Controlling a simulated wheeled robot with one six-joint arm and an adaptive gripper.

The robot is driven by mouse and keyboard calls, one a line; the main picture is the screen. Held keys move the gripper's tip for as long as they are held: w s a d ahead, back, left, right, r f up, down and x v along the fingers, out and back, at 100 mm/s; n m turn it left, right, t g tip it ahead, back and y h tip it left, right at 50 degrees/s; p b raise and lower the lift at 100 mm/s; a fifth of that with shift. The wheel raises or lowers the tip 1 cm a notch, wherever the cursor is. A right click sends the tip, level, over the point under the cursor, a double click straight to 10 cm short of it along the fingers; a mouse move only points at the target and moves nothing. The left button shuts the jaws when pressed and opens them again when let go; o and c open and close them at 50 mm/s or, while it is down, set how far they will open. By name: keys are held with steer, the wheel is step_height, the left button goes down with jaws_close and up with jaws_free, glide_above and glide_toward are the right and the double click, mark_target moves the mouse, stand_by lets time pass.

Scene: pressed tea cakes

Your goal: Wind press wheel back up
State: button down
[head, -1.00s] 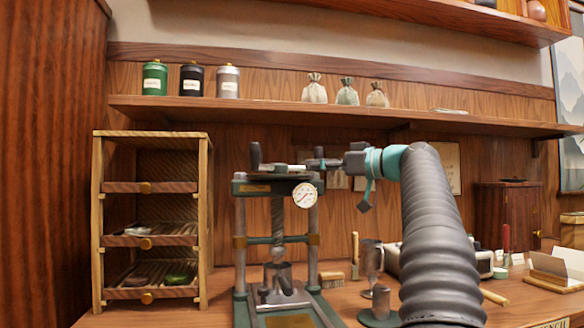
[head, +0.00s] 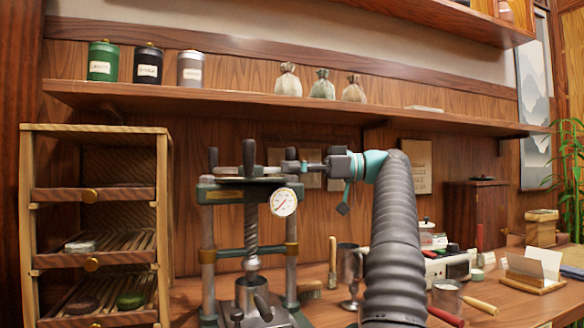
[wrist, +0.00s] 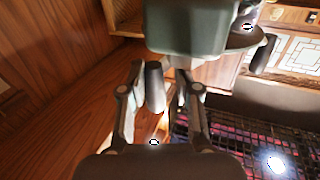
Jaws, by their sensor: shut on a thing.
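The tea press (head: 207,240) stands on the bench in the head view, with a dark green crossbeam and grey posts. Its wheel (head: 232,170) lies flat above the crossbeam, with upright dark handles. The threaded screw (head: 251,225) runs down to a metal mould (head: 251,292). My gripper (head: 308,166) reaches in from the right at wheel height. In the wrist view, a grey wheel handle (wrist: 155,88) stands between the fingers, and my gripper (wrist: 160,82) is shut on it. The exact finger contact is hard to see.
A round gauge (head: 283,202) is on the crossbeam, just below my gripper. A wooden drawer rack (head: 150,147) stands left of the press. A wall shelf (head: 220,97) with tins and pouches runs above. A metal goblet (head: 349,265) and a brush stand to the right.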

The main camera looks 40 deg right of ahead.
steer(key=shift+a, duration=0.15)
steer(key=c, duration=1.2)
jaws_free()
steer(key=shift+o, duration=0.8)
steer(key=shift+w+a, duration=0.25)
steer(key=shift+s+d, duration=0.2)
steer(key=shift+d, duration=0.05)
